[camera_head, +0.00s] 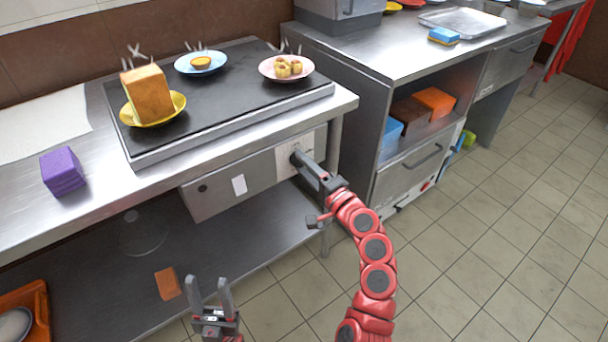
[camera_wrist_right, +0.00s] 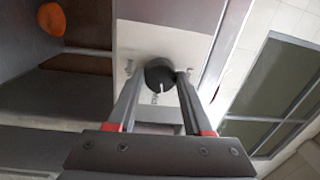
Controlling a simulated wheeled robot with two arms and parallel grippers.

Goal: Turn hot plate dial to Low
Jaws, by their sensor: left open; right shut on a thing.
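The hot plate (camera_head: 230,112) is a black slab on the steel counter, with a grey control panel (camera_head: 222,190) below it. Its dial (camera_wrist_right: 160,74) is a round black knob with a white mark, on a pale label plate. In the head view my right gripper (camera_head: 299,160) reaches the panel's right end and mostly hides the dial. In the right wrist view its fingers (camera_wrist_right: 160,88) are shut on the dial, one on each side. The label's writing is too small to read. My left gripper (camera_head: 211,288) is open and empty, low in front of the counter.
On the hot plate stand a yellow plate (camera_head: 180,104) with a bread block, a blue plate (camera_head: 186,68) and a pink plate (camera_head: 266,68) with food. A purple sponge (camera_head: 63,172) lies on the counter at left. A steel cabinet (camera_head: 345,85) stands to the right; the tiled floor is open.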

